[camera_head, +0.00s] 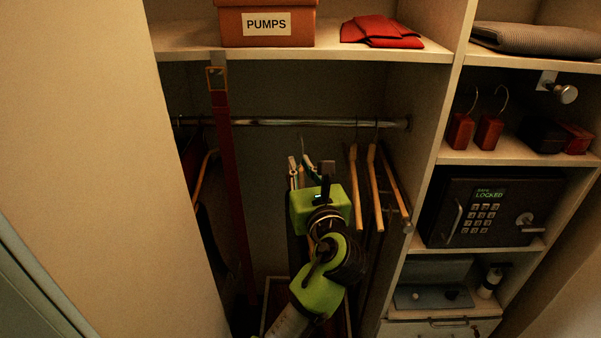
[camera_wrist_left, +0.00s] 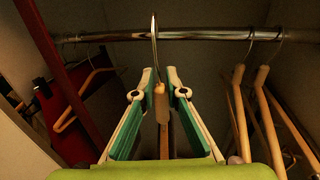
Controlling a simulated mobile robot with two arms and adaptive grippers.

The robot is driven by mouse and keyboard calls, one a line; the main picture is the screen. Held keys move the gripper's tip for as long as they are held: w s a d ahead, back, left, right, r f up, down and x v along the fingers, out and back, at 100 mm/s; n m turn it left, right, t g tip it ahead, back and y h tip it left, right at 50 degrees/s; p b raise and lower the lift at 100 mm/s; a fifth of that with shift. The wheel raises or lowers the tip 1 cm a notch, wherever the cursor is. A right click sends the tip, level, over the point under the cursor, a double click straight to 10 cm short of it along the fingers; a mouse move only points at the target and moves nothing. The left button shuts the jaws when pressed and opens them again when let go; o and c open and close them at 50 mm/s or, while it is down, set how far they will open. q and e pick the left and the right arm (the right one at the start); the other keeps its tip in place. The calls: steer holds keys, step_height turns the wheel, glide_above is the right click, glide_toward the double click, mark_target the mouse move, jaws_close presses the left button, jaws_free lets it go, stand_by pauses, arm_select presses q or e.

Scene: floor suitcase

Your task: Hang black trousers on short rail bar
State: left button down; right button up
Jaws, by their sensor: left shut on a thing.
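My left gripper (camera_head: 308,167) is shut on a wooden hanger (camera_wrist_left: 161,98), seen between its green-padded fingers (camera_wrist_left: 158,90) in the left wrist view. The hanger's thin metal hook stands upright and overlaps the rail bar (camera_wrist_left: 105,37) in that view. In the head view the hook shows just below the rail bar (camera_head: 270,122). I cannot tell whether it rests on the bar. A dark strip of cloth (camera_head: 296,236), possibly the black trousers, hangs beside my wrist, mostly hidden by my arm. My right gripper is not in view.
Several wooden hangers (camera_head: 374,190) hang at the rail's right end. A red belt (camera_head: 236,190) and another hanger (camera_head: 203,172) hang on the left. A shelf (camera_head: 330,45) with a PUMPS box (camera_head: 266,24) is above. A safe (camera_head: 488,212) stands right, behind the divider.

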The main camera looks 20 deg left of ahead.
arm_select(q)
steer(key=w+a+f+b, duration=0.1)
steer(key=w+b, duration=0.3)
steer(key=w, duration=0.4)
steer(key=w+a+f+b, duration=0.1)
steer(key=w+a+b, duration=0.2)
steer(key=w, duration=0.4)
steer(key=shift+w+a+f+b, duration=0.2)
steer(key=shift+w+a+b, duration=0.05)
steer(key=shift+w+b, duration=0.15)
stand_by(0.6)
steer(key=shift+f+p, duration=0.35)
stand_by(0.6)
steer(key=c, duration=2)
jaws_free()
steer(key=shift+o, duration=0.2)
steer(key=shift+s, duration=0.1)
